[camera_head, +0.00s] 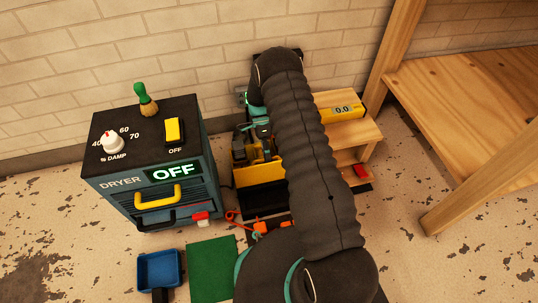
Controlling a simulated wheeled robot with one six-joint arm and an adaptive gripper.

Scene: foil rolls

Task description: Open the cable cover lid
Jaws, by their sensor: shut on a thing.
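My dark, ribbed arm reaches up through the middle of the view and bends down near the wall. My gripper (256,140) is small and partly hidden at the far end of the arm, over a yellow and black unit (258,173) on the floor. It is shut on a part at the top of this unit. I cannot make out the cable cover lid as a separate piece or tell how far it is raised. My arm hides the unit's right side.
A dark blue dryer (150,165) reading OFF stands left of the unit. A wooden stand (352,138) with a yellow 0.0 display (341,110) is at right. A blue tray (160,268) and green mat (213,268) lie in front. Wooden shelving (470,100) rises at far right.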

